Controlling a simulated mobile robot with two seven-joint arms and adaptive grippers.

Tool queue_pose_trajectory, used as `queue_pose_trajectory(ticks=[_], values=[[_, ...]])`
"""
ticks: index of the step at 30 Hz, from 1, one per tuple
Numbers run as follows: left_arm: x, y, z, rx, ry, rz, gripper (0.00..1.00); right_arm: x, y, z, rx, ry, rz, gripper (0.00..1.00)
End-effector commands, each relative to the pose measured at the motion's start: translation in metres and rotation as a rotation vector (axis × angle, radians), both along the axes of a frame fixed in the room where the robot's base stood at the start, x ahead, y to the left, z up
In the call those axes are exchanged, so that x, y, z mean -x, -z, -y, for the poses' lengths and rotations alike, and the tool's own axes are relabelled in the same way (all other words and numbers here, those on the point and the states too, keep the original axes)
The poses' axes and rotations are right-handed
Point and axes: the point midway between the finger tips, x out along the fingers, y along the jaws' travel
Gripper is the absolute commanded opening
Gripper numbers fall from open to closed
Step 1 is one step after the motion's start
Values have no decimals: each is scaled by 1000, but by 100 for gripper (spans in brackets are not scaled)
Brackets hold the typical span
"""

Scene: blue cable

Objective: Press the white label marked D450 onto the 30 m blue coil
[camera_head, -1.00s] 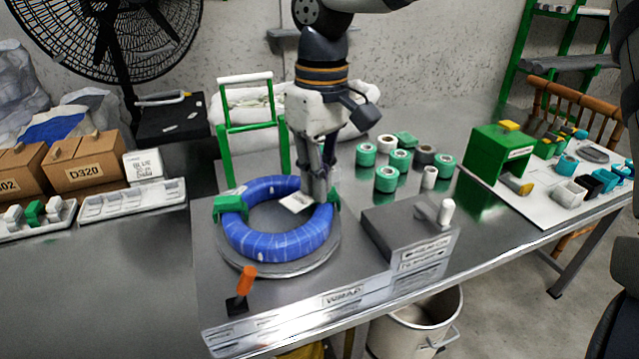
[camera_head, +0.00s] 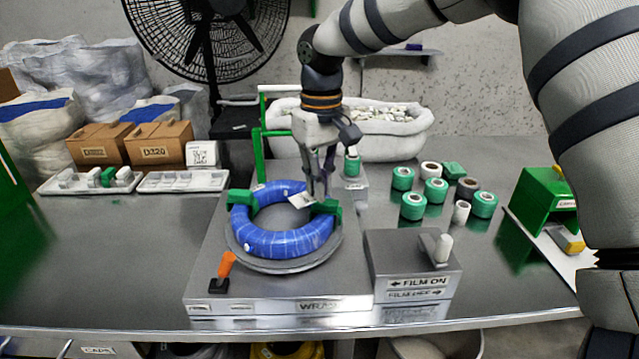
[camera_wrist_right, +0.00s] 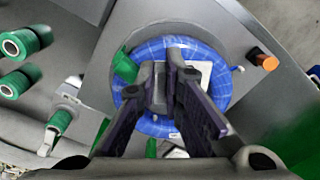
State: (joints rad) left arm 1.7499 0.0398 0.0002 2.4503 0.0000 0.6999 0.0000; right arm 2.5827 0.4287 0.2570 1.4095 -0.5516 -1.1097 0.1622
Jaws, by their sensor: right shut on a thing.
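The blue coil (camera_head: 270,243) lies flat on a round grey turntable (camera_head: 290,267), with green clamps at its left (camera_head: 240,197) and right (camera_head: 326,207). My right gripper (camera_head: 318,192) points down at the coil's back right, beside the right clamp. It is shut on the white label (camera_head: 301,200), which juts out tilted over the coil's open middle. The label's print is too small to read. In the right wrist view the fingers (camera_wrist_right: 172,80) stand over the coil, with the label (camera_wrist_right: 204,72) beside them. I cannot tell whether the label touches the coil. My left gripper is out of view.
An orange-handled lever (camera_head: 226,265) stands front left of the turntable. A grey film box (camera_head: 412,262) with a white knob stands to its right. Green rolls (camera_head: 413,206) stand behind that box. Cardboard boxes (camera_head: 158,144) and white trays (camera_head: 183,181) are at the left.

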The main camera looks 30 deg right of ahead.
Motion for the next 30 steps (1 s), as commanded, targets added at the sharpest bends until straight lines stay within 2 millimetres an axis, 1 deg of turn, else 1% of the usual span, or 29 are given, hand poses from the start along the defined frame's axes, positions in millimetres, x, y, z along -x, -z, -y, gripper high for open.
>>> queue_pose_trajectory(ticks=[5, 9, 15, 21, 30], values=[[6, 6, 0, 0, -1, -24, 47, 0, 19, 0, -1, 0, -7, 0], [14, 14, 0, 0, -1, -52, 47, 0, 38, 0, -2, -1, -9, 0], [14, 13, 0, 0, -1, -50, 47, 0, 52, 0, 0, 0, -2, 0], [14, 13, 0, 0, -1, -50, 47, 0, 59, 0, 0, 0, -1, 0], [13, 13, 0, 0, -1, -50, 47, 0, 59, 0, 0, 0, -1, 0]])
